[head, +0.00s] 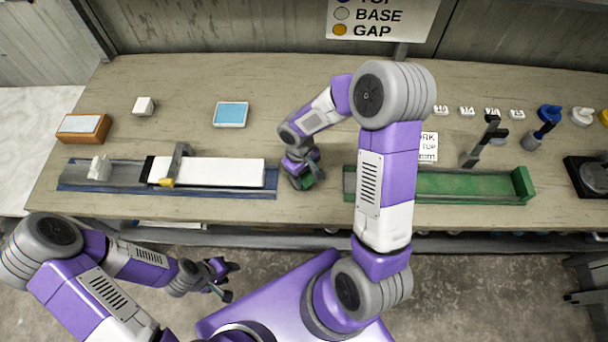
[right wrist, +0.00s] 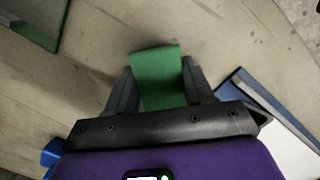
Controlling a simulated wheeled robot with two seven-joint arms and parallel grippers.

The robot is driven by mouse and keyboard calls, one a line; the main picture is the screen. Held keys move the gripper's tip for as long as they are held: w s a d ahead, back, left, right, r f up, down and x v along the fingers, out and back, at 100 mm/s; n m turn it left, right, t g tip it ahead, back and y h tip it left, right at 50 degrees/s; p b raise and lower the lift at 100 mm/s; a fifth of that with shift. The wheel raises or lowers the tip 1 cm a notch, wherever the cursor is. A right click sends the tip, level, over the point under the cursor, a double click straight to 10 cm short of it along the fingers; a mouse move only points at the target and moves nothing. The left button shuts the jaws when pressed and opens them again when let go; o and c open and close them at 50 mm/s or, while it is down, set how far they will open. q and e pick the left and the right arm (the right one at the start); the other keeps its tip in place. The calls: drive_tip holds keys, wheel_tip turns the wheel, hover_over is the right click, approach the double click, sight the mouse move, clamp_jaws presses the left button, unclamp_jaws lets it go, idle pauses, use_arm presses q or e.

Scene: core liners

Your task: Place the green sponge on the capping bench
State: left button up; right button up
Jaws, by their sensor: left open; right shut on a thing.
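The green sponge (right wrist: 158,75) is between the two fingers of my right gripper (right wrist: 160,85) in the right wrist view. In the head view my right gripper (head: 303,180) points down over the bench (head: 320,215), between the blue tray and the green tray; a small bit of the green sponge (head: 308,182) shows at its tips. I cannot tell if the sponge touches the bench top. My left gripper (head: 222,280) is open and empty, in front of the bench's front edge.
A blue tray (head: 240,192) with a white liner (head: 210,171) stands left of my right gripper. A green tray (head: 470,186) lies right, partly behind my right arm. A light-blue pad (head: 231,114), a white block (head: 143,106) and an orange-brown box (head: 84,128) sit farther back left.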

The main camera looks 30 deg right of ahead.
drive_tip(key=shift+f, duration=0.2)
drive_tip(key=o, duration=0.9)
drive_tip(key=shift+r, duration=0.1)
drive_tip(key=shift+o, duration=0.2)
drive_tip(key=shift+r, duration=0.1)
drive_tip(key=shift+r, duration=0.3)
wheel_tip(320, 180, up, 12)
drive_tip(key=w+p, duration=0.1)
drive_tip(key=p, duration=0.1)
drive_tip(key=shift+w+a+f, duration=0.2)
drive_tip(key=shift+a+f, duration=0.05)
